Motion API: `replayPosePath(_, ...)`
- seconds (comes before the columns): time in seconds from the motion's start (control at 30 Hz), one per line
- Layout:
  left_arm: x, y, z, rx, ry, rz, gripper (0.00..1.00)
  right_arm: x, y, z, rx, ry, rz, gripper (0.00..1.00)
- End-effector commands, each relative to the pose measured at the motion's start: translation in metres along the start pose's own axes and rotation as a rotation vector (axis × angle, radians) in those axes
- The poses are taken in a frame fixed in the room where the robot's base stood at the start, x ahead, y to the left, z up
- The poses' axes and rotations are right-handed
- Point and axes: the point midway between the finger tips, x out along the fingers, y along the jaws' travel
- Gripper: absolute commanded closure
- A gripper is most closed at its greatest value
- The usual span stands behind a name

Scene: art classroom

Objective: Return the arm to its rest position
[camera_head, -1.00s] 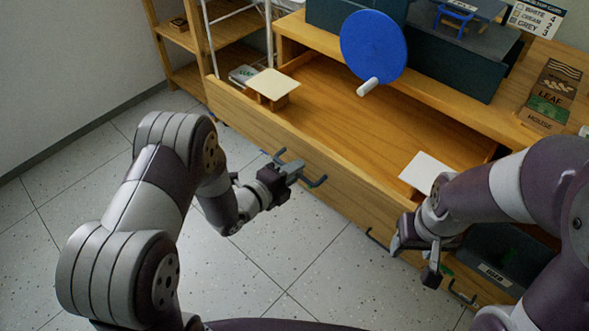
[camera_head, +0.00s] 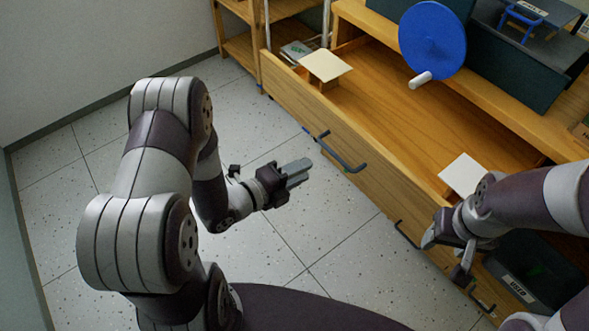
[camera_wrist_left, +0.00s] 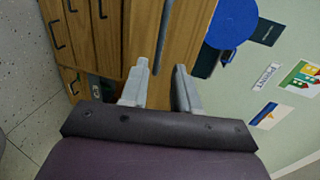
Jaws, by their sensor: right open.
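My left gripper (camera_head: 298,173) is in the middle of the head view, above the tiled floor and left of the drawer's dark handle (camera_head: 342,153). A gap shows between it and the handle. In the left wrist view its two grey fingers (camera_wrist_left: 160,85) stand apart with nothing between them. My right gripper (camera_head: 446,255) is at the lower right of the head view, in front of the cabinet, with its fingers spread and empty. The wide wooden drawer (camera_head: 385,118) stands pulled out, with a cream card-like piece (camera_head: 326,66) at its left end and a white one (camera_head: 464,174) near its right end.
A blue disc (camera_head: 433,38) with a white peg stands over the drawer's back edge. Dark boxes (camera_head: 510,55) sit on the cabinet top. Floor (camera_head: 330,245) is clear between my arms. Wooden shelves (camera_head: 240,45) stand behind.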

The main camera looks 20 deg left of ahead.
Motion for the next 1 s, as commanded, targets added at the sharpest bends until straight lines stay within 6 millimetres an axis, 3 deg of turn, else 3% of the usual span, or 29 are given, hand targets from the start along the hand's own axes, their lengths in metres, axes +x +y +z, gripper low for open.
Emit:
replayPosePath(0.17,-0.015,0.000,0.000,0.001,-0.001,-0.001,0.70,-0.002,0.000,0.000,0.000,0.000,0.000,0.44)
replayPosePath(0.73,-0.016,0.002,0.000,-0.049,0.001,0.010,0.70,-0.002,0.000,0.000,0.000,0.000,0.000,0.44)
replayPosePath(0.77,-0.016,0.009,-0.001,-0.099,0.000,0.041,0.70,-0.002,0.000,0.000,0.000,0.000,0.000,0.44)
replayPosePath(0.87,-0.029,0.062,0.009,-0.431,-0.128,0.308,0.70,-0.002,0.000,0.000,0.000,0.000,0.000,0.44)
replayPosePath(0.93,-0.054,0.091,0.031,-0.726,-0.357,0.514,0.70,-0.002,0.000,0.000,0.000,0.000,0.000,0.44)
replayPosePath(1.0,-0.083,0.100,0.045,-1.004,-0.630,0.654,0.70,-0.002,0.000,0.000,0.000,0.000,0.000,0.44)
